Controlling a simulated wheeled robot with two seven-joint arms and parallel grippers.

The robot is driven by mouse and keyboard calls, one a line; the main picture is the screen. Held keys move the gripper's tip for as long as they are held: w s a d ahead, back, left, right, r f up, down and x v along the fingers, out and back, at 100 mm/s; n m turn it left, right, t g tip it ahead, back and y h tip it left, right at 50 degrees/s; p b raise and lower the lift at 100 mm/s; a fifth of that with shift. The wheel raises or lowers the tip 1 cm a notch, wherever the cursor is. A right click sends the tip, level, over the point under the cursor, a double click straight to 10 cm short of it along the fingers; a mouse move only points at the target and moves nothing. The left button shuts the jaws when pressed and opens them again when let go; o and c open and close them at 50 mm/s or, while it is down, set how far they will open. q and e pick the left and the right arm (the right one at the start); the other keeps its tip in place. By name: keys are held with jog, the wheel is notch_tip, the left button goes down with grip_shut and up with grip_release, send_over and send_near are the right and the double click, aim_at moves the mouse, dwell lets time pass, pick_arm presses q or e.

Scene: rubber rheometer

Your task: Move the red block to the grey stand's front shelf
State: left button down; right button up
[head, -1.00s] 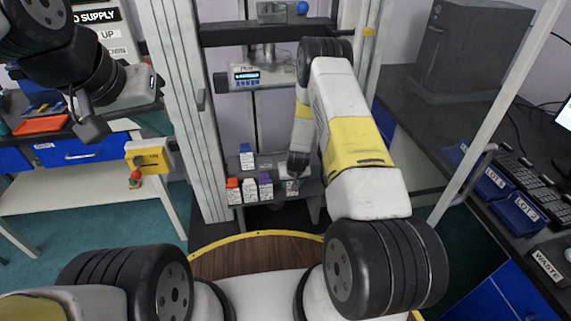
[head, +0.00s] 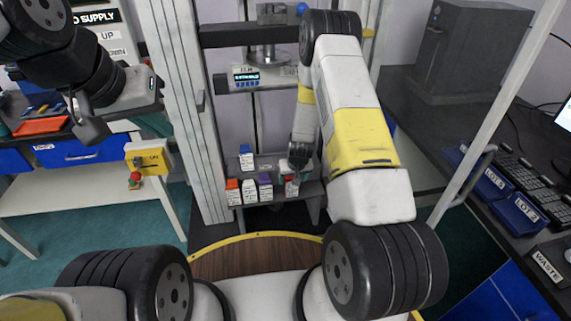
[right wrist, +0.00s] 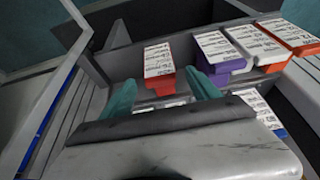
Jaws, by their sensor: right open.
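The red block (head: 291,186), with a white label, stands on the front shelf of the grey stand (head: 311,189), at the right end of a row of blocks. In the right wrist view the red block (right wrist: 158,64) is beyond the teal fingertips, roughly between them in the picture, beside the purple block. My right gripper (right wrist: 160,78) is open and empty. In the head view my right gripper (head: 297,164) is just above and behind the red block. My left gripper (head: 92,122) hangs at the upper left, far from the stand; its jaw opening is unclear.
Orange (head: 233,192), white (head: 250,190) and purple (head: 265,187) blocks stand left of the red one. A blue-and-white block (head: 246,157) stands on the shelf behind. A machine with a small display (head: 246,77) is above. Pale frame posts (head: 180,110) flank the stand.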

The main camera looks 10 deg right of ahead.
jog(key=s+a+r+y, duration=0.1)
jog(key=s+r, duration=0.2)
jog(key=r, duration=0.8)
jog(key=s+r, duration=0.4)
jog(key=r, duration=0.8)
jog(key=s+a+r+y, duration=0.1)
jog(key=s+r, duration=0.2)
jog(key=r, duration=0.8)
jog(key=s+r, duration=0.6)
jog(key=s, duration=0.4)
jog(key=s+d+r+t, duration=0.1)
jog(key=s+r, duration=0.5)
jog(key=s, duration=0.4)
jog(key=shift+s+d+r+t, duration=0.2)
jog(key=shift+s+d+t, duration=0.1)
jog(key=shift+s, duration=0.05)
